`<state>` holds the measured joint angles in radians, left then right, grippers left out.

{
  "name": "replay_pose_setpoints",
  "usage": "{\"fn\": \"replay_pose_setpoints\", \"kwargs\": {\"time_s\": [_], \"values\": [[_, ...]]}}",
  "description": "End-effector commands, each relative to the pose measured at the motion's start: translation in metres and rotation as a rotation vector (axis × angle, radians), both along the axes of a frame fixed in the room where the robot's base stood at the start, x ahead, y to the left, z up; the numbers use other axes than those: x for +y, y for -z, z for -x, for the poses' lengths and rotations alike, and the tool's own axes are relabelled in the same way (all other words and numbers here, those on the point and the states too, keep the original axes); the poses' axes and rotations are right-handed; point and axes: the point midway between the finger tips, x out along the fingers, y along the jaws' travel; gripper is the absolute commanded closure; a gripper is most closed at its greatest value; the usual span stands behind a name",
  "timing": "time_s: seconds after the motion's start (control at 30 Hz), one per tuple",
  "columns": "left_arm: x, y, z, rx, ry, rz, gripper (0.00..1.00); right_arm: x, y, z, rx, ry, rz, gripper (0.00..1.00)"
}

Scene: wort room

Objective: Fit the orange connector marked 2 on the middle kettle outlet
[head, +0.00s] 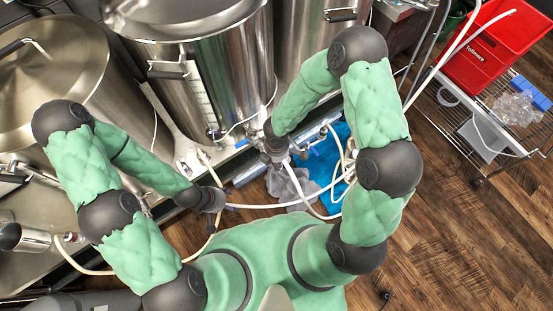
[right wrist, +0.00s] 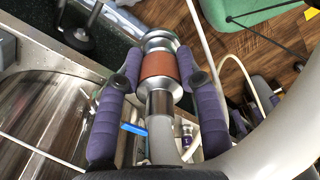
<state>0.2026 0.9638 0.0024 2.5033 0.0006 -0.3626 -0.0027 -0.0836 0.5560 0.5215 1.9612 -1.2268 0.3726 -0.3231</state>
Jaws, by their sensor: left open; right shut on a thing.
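My right gripper (right wrist: 158,75) is shut around a silver connector with an orange band (right wrist: 158,66), which has a thick pale hose (right wrist: 200,160) at its lower end. No number is legible on it. In the head view my right gripper (head: 275,150) is right of the middle kettle (head: 205,75), and the connector is not clearly seen. A small metal outlet fitting (head: 215,133) shows low on that kettle's front, left of and apart from my right gripper. My left gripper (head: 213,199) is open, below the kettle, near a white hose; its jaws are hard to make out.
White hoses (head: 270,206) loop across the middle. A large kettle (head: 55,60) stands at left. A blue mat (head: 322,165) and crumpled grey cloth (head: 288,185) lie on the floor. A red crate (head: 490,45) sits on a wire cart at right. The wooden floor at lower right is clear.

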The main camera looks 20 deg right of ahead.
Motion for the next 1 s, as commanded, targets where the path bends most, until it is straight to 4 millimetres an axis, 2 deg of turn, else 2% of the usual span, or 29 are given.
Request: {"fn": "replay_pose_setpoints", "kwargs": {"time_s": [0.07, 0.1, 0.2, 0.53, 0.67, 0.77, 1.0], "values": [[0.000, 0.002, 0.000, 0.000, 0.000, 0.000, 0.35, 0.000, 0.002, 0.000, -0.001, 0.000, 0.000, 1.00], [0.000, 0.002, 0.000, 0.000, 0.000, 0.000, 0.35, 0.000, 0.002, 0.000, -0.001, 0.000, 0.000, 0.61], [0.000, 0.001, 0.000, 0.000, 0.000, 0.000, 0.35, 0.000, 0.001, 0.000, -0.001, 0.000, 0.000, 0.36], [0.000, 0.001, 0.000, 0.000, 0.000, 0.000, 0.35, 0.000, 0.001, 0.000, 0.000, 0.000, 0.000, 0.36], [0.000, 0.001, 0.000, 0.000, 0.000, 0.000, 0.35, 0.000, -0.007, -0.001, -0.002, 0.002, 0.001, 0.36], [0.000, 0.001, 0.000, 0.000, 0.000, 0.000, 0.35, 0.000, -0.020, -0.001, -0.003, 0.001, 0.001, 0.36], [0.000, 0.001, 0.000, 0.000, 0.000, 0.000, 0.35, 0.000, -0.067, -0.001, -0.005, 0.001, 0.000, 0.36]]}}
